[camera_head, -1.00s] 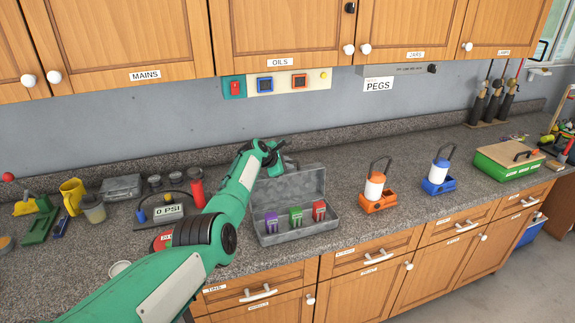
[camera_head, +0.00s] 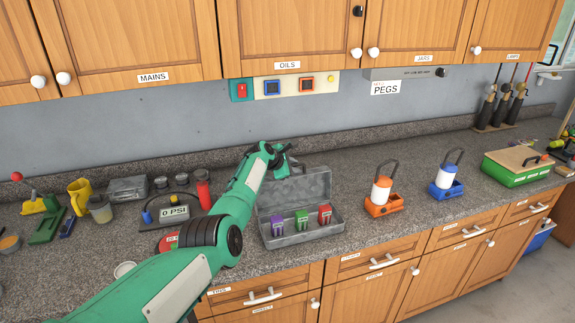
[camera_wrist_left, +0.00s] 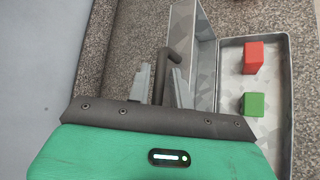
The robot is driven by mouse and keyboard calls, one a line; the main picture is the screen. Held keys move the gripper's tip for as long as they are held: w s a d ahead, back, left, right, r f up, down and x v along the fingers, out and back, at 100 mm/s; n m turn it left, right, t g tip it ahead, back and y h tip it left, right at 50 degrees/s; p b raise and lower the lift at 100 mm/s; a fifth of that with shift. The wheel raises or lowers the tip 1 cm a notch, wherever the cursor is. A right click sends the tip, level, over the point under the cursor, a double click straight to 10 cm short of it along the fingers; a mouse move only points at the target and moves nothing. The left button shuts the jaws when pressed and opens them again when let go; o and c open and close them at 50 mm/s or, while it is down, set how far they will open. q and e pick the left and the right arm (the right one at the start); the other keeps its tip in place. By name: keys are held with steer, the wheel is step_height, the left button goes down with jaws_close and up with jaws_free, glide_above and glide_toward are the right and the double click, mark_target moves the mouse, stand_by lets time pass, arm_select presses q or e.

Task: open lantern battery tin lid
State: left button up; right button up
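The grey metal tin (camera_head: 300,236) stands on the counter with its lid (camera_head: 300,187) raised, roughly upright at the back. Inside stand a purple, a green and a red battery block; the red (camera_wrist_left: 253,57) and green (camera_wrist_left: 252,104) ones show in the left wrist view. My left gripper (camera_head: 287,160) is behind the lid's top edge. The fingertip contact is partly hidden. My right gripper is not in view.
An orange lantern (camera_head: 382,196) and a blue lantern (camera_head: 447,182) stand right of the tin. A green box (camera_head: 515,168) is farther right. Cabinets hang above.

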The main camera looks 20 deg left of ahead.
arm_select(q)
steer(key=shift+p+v, duration=0.65)
steer(key=shift+v, duration=1.8)
steer(key=b+v, duration=0.2)
steer(key=v, duration=0.6)
steer(key=shift+s+a+r, duration=0.2)
steer(key=shift+s, duration=0.05)
